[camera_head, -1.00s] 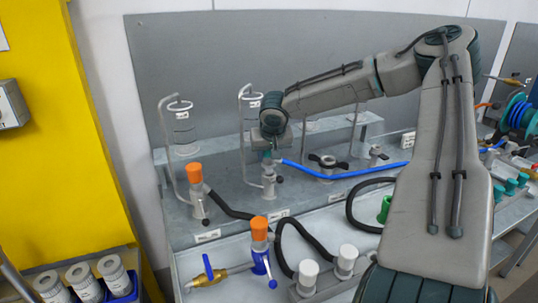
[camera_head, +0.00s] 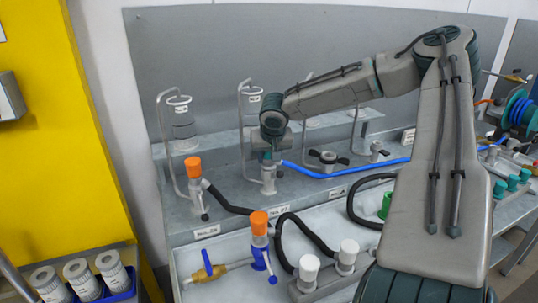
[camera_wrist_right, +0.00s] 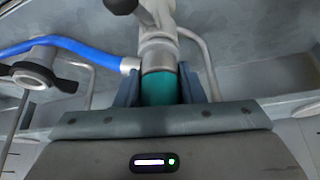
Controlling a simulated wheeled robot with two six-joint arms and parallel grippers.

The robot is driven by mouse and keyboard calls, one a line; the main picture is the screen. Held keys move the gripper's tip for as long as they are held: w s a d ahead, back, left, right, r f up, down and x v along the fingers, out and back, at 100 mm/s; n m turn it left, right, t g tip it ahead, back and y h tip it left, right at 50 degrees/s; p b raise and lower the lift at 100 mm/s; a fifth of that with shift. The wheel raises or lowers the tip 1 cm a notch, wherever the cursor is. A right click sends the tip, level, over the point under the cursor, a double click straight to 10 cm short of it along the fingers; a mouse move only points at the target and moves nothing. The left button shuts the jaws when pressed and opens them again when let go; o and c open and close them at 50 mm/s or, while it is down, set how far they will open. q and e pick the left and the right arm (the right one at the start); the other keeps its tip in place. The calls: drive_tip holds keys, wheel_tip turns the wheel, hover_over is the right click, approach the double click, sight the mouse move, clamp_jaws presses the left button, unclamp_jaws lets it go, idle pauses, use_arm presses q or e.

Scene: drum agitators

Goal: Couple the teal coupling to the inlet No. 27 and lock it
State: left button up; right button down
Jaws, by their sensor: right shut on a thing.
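My right gripper (camera_head: 272,147) is shut on the teal coupling (camera_wrist_right: 160,88), which shows between its two fingers in the right wrist view. In the head view the gripper points down over a grey inlet post (camera_head: 268,180) with a small black lever (camera_head: 280,174). The coupling's lower end meets or nearly meets the top of this post; the gripper hides the join. A blue hose (camera_head: 345,172) leads from the coupling's metal side fitting (camera_wrist_right: 131,64). The label plate (camera_head: 277,211) in front of the post is too small to read surely. My left gripper is out of view.
A similar post with an orange cap (camera_head: 193,167) and black hose stands to the left. A valve with black wings (camera_head: 328,159) stands to the right. In front are another orange cap (camera_head: 259,223) and white caps (camera_head: 349,251). Bent metal pipes (camera_head: 242,120) rise behind the inlets.

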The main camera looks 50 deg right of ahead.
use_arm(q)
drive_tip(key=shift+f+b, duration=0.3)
use_arm(e)
drive_tip(key=shift+f, duration=0.35)
drive_tip(key=c, duration=0.9)
unclamp_jaws()
wheel_tip(320, 180, up, 2)
drive_tip(key=shift+r+p, duration=0.25)
drive_tip(key=shift+p, duration=0.85)
wheel_tip(320, 180, up, 7)
drive_tip(key=p, duration=0.5)
drive_tip(key=shift+r+p, duration=0.35)
drive_tip(key=shift+p, duration=0.15)
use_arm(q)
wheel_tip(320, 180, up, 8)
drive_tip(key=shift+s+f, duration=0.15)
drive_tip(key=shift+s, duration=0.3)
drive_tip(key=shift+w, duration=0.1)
